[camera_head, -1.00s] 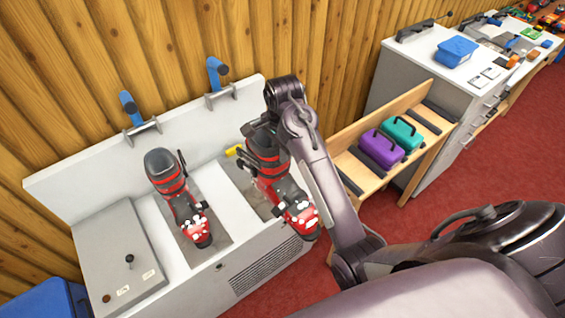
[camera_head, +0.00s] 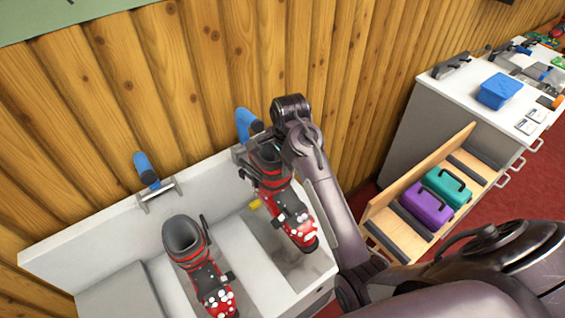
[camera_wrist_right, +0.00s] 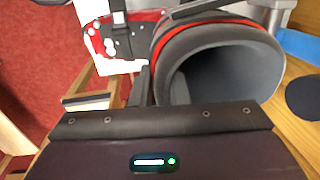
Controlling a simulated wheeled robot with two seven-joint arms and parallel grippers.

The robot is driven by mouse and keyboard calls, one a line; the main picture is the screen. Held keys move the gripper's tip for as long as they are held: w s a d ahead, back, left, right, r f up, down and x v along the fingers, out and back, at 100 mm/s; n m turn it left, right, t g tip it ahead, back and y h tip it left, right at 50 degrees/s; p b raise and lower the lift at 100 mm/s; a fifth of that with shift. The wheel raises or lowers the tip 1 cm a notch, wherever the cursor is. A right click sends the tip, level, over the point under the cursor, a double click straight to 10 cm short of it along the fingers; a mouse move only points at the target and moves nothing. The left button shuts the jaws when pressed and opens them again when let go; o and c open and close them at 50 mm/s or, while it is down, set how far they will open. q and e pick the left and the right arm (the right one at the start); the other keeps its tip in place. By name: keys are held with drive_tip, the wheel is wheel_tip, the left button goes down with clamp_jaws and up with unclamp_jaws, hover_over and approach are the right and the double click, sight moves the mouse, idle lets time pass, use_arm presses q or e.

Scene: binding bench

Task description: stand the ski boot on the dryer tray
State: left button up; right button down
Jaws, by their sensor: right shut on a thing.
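A black ski boot with red bands and a red-and-white toe (camera_head: 297,222) hangs upright from my right gripper (camera_head: 264,150), over the right part of the white dryer. In the right wrist view, my right gripper (camera_wrist_right: 163,88) is shut on the boot's cuff (camera_wrist_right: 225,62), one finger inside the opening and one outside. The dryer tray (camera_head: 312,266) shows as a grey recess below the boot; I see no clear contact between them. A matching boot (camera_head: 192,255) stands in the left recess. My left gripper is not in view.
Two blue-topped brackets (camera_head: 147,172) rise at the dryer's back by the wooden wall. A small yellow piece (camera_head: 255,204) lies beside the held boot. A wooden rack with purple (camera_head: 428,207) and teal (camera_head: 447,187) cases stands right of my arm.

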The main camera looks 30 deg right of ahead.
sight(283, 193)
drive_tip(key=shift+s+f, duration=0.15)
drive_tip(key=shift+f, duration=4.55)
use_arm(q)
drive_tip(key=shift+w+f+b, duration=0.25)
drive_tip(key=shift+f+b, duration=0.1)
drive_tip(key=shift+b, duration=0.05)
use_arm(e)
drive_tip(key=shift+f, duration=2)
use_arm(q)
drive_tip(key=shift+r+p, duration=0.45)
use_arm(e)
drive_tip(key=shift+a, duration=0.15)
